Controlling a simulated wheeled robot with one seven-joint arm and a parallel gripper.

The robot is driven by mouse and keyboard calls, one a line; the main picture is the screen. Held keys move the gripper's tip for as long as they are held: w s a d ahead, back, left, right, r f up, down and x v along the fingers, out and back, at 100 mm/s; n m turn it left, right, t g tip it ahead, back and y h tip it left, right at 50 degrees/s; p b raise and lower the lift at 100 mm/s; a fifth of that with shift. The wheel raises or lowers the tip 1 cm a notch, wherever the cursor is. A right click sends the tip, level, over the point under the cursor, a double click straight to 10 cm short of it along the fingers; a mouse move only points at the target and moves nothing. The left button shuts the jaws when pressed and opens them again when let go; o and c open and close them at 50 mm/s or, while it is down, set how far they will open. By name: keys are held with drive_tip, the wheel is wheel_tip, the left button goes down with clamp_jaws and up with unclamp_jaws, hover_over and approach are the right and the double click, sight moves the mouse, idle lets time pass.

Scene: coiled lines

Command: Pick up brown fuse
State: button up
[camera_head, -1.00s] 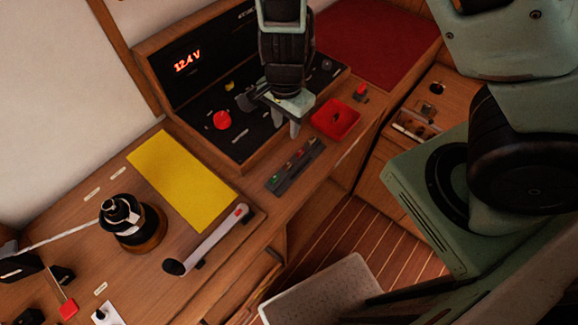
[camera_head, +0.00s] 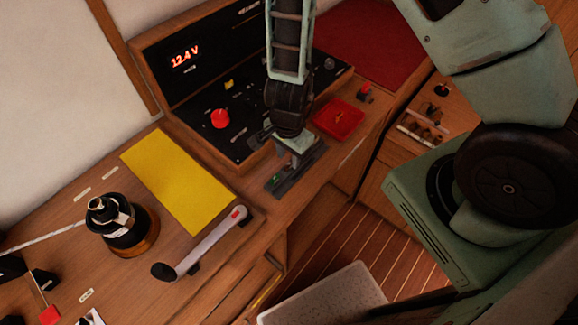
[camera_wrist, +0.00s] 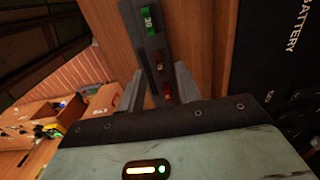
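The dark fuse strip (camera_head: 283,184) lies on the wooden counter in front of the black panel. In the wrist view the strip (camera_wrist: 146,42) carries a green fuse (camera_wrist: 149,20), a small brown fuse (camera_wrist: 158,67) and a red fuse (camera_wrist: 167,91) in a row. My gripper (camera_wrist: 160,74) is open, with one finger on each side of the strip near the brown fuse. Nothing shows between the fingers as held. In the head view my gripper (camera_head: 296,160) is over the strip and hides the brown fuse; the green fuse (camera_head: 276,178) shows at the near end.
A red tray (camera_head: 322,127) with something small inside sits right of my gripper. The black panel (camera_head: 238,150) with a red knob (camera_head: 220,118) stands behind. A yellow sheet (camera_head: 178,180) and a grey lever handle (camera_head: 212,243) lie to the left.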

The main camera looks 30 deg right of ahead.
sight(289, 164)
drive_tip(key=shift+f, duration=1.55)
drive_tip(key=shift+d, duration=0.1)
clamp_jaws()
drive_tip(key=shift+r, duration=0.15)
wheel_tip(289, 164, up, 10)
drive_tip(key=p, duration=0.3)
